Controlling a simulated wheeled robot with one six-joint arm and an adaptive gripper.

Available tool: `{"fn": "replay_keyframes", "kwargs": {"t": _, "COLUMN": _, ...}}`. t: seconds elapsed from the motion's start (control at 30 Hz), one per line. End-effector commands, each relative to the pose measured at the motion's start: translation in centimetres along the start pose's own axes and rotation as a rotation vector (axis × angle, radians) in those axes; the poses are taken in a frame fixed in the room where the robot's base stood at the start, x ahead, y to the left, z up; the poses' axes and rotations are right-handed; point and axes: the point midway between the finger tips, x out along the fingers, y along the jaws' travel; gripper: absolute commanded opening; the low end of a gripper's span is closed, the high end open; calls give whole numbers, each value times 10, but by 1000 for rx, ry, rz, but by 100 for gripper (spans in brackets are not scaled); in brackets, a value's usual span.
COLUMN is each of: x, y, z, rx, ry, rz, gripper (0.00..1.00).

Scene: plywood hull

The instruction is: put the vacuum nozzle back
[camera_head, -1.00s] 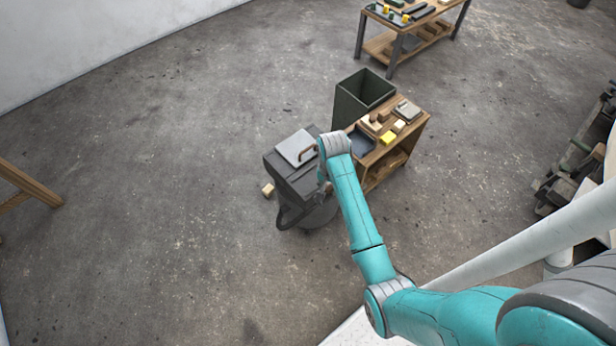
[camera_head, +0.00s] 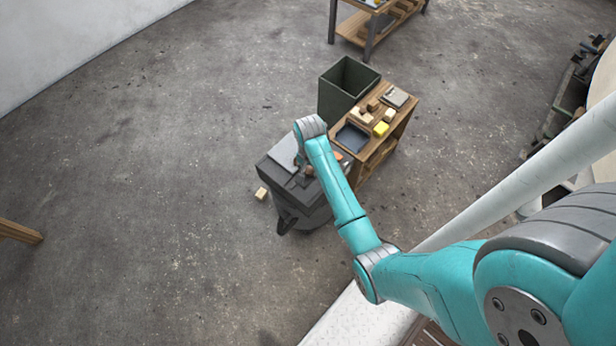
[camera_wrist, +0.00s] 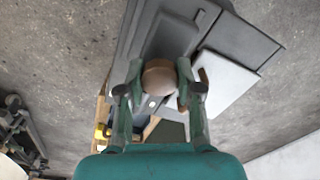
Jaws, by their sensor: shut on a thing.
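The vacuum is a dark grey machine (camera_head: 310,210) with a light grey flat panel (camera_head: 287,150) on top. It fills the upper part of the wrist view (camera_wrist: 165,35), with its pale panel (camera_wrist: 226,80) to the right. My gripper (camera_wrist: 160,85) is over the machine, its fingers shut on a brown, round-ended piece. This piece, seemingly the vacuum nozzle (camera_wrist: 159,76), shows mostly its near end. The rest of it is hidden, and I cannot tell whether it touches the machine. In the head view my arm covers most of the grip.
A dark green bin (camera_head: 345,90) is behind. Open floor extends left.

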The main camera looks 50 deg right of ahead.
Motion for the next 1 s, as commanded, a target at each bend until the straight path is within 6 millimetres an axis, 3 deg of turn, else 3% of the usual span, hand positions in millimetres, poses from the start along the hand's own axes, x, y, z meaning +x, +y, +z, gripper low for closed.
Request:
{"fn": "replay_keyframes", "kwargs": {"t": 0.5, "x": 54, "y": 0, "z": 1, "rx": 0, "ry": 1, "rz": -1, "gripper": 0}}
{"fn": "replay_keyframes", "kwargs": {"t": 0.9, "x": 58, "y": 0, "z": 1, "rx": 0, "ry": 1, "rz": -1, "gripper": 0}}
{"fn": "replay_keyframes", "kwargs": {"t": 0.93, "x": 58, "y": 0, "z": 1, "rx": 0, "ry": 1, "rz": -1, "gripper": 42}}
{"fn": "replay_keyframes", "kwargs": {"t": 1.0, "x": 58, "y": 0, "z": 1, "rx": 0, "ry": 1, "rz": -1, "gripper": 60}}
